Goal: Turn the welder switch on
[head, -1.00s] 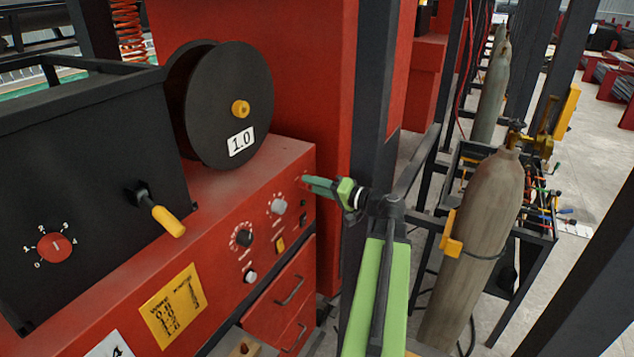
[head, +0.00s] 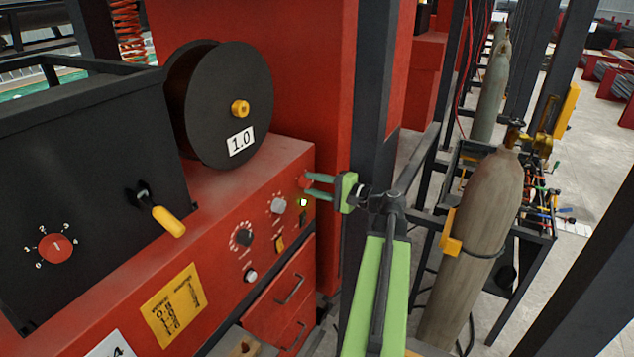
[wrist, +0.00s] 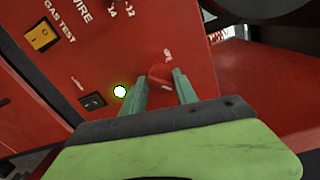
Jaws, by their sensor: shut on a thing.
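The red welder switch (wrist: 160,76), a small rotary knob, sits on the upper right of the red welder panel (head: 225,265). It also shows in the head view (head: 305,180). My gripper (wrist: 160,88) is shut on this knob, with one green finger on each side; it reaches in from the right in the head view (head: 308,184). A small lamp (wrist: 120,91) beside the knob glows bright with a green-yellow rim, and it also shows in the head view (head: 303,202). The fingers partly hide the knob.
A black rocker switch (wrist: 92,100) and a yellow gas test button (wrist: 41,36) are near the lamp. A black wire spool (head: 225,105) stands on the welder. A dark post (head: 372,100) rises behind my gripper. Gas cylinders (head: 475,245) stand to the right.

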